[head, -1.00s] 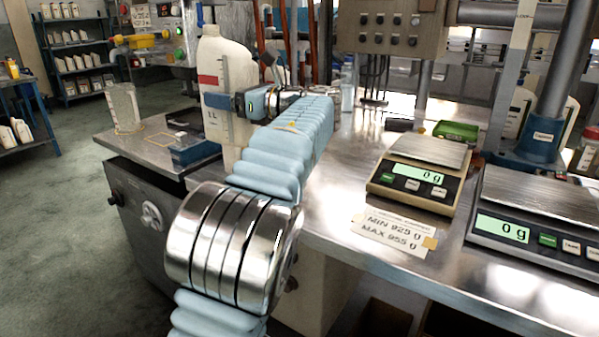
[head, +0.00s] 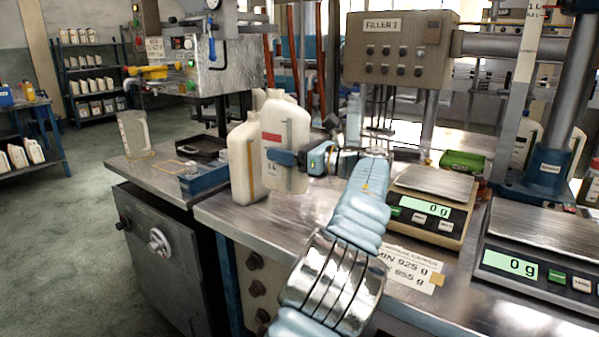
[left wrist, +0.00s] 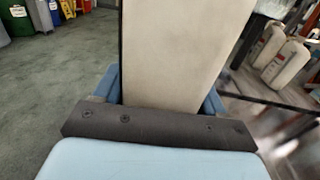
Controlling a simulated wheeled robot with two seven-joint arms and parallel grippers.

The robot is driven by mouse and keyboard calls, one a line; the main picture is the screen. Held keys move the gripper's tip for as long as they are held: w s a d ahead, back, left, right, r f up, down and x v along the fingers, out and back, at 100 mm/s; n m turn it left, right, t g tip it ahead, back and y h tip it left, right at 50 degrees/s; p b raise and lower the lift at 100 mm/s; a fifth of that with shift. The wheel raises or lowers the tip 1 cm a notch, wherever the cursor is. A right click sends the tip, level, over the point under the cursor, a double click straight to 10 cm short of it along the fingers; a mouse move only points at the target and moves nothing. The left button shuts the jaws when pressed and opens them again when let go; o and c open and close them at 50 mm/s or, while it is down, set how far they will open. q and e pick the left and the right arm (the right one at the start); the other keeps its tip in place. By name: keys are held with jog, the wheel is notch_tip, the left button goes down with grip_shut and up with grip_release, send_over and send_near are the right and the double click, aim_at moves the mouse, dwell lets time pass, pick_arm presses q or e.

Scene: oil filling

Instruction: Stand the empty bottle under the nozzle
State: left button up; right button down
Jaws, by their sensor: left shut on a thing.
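My left gripper (head: 300,160) is shut on a white bottle (head: 287,120) with a red label band and a clear level strip. The bottle looks upright over the metal bench, close to a second white bottle (head: 243,160) on its left. I cannot tell whether it touches the bench. In the left wrist view, the bottle's pale side (left wrist: 178,50) rises between the blue fingers (left wrist: 160,100). Thin tubes (head: 380,105) hang below the FILLER 2 box (head: 400,48); which of them is the nozzle is unclear. My right gripper is not in view.
Two scales, left (head: 433,180) and right (head: 555,225), read 0 g on the bench (head: 215,212). A label (head: 410,262) lies before them. A blue tray (head: 202,180) and a jug (head: 134,133) stand on the left cabinet. A green box (head: 462,162) sits behind the left scale.

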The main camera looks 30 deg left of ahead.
aim_at(300, 175)
pick_arm(q)
jog(key=w+f, duration=0.1)
jog(key=w+d+f, duration=0.1)
jog(key=f, duration=0.1)
jog(key=shift+d, duration=0.2)
jog(key=f, duration=0.1)
jog(key=f+b, duration=0.1)
jog(key=shift+w+d+f, duration=0.2)
jog(key=shift+w+f, duration=0.05)
jog(key=shift+f, duration=0.5)
jog(key=shift+r, duration=0.1)
jog(key=shift+f, duration=0.25)
jog(key=o, duration=1)
jog(key=shift+o, duration=0.2)
